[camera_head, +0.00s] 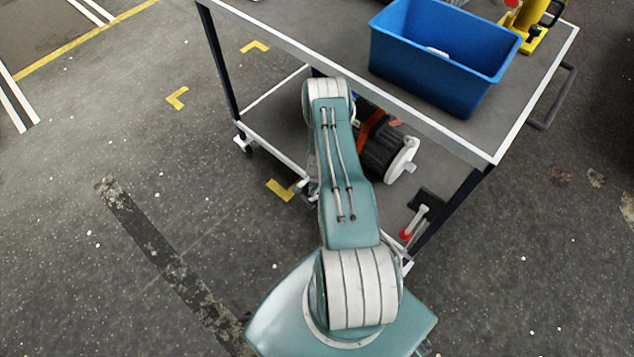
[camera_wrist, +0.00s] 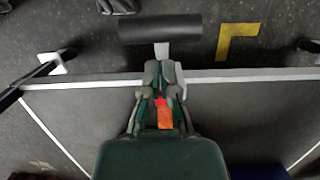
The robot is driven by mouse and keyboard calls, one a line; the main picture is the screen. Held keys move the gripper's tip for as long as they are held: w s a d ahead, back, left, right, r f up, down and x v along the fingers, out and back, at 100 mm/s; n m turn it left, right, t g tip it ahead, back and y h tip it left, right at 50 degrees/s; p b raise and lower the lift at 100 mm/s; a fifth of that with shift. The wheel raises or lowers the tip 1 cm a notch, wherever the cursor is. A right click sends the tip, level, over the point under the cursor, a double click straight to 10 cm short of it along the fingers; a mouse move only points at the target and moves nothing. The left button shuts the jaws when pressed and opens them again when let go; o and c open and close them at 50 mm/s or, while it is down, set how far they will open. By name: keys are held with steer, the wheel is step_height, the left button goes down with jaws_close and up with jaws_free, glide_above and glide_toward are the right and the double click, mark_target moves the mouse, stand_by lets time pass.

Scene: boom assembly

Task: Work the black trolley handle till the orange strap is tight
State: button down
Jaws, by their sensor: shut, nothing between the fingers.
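A black cylindrical handle (camera_wrist: 160,28) on a short grey stem (camera_wrist: 162,50) shows at the trolley's pale edge in the wrist view. My gripper (camera_wrist: 163,74) is shut and empty, with its fingertips at that edge, just short of the handle bar. I cannot tell whether they touch the stem. A bit of orange (camera_wrist: 165,116), possibly the strap, shows between the finger links. My arm hides the gripper, the handle and part of the strap there.
The trolley's top (camera_head: 300,38) carries a blue crate (camera_head: 430,62) and a yellow tool (camera_head: 533,22). A dark side rail (camera_head: 553,97) juts out at the right. A red-knobbed lever (camera_head: 406,233) stands at the lower shelf's near end. Floor to the left is clear.

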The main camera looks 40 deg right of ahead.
steer(key=shift+a+f, duration=0.3)
steer(key=shift+a, duration=0.2)
steer(key=shift+a, duration=0.1)
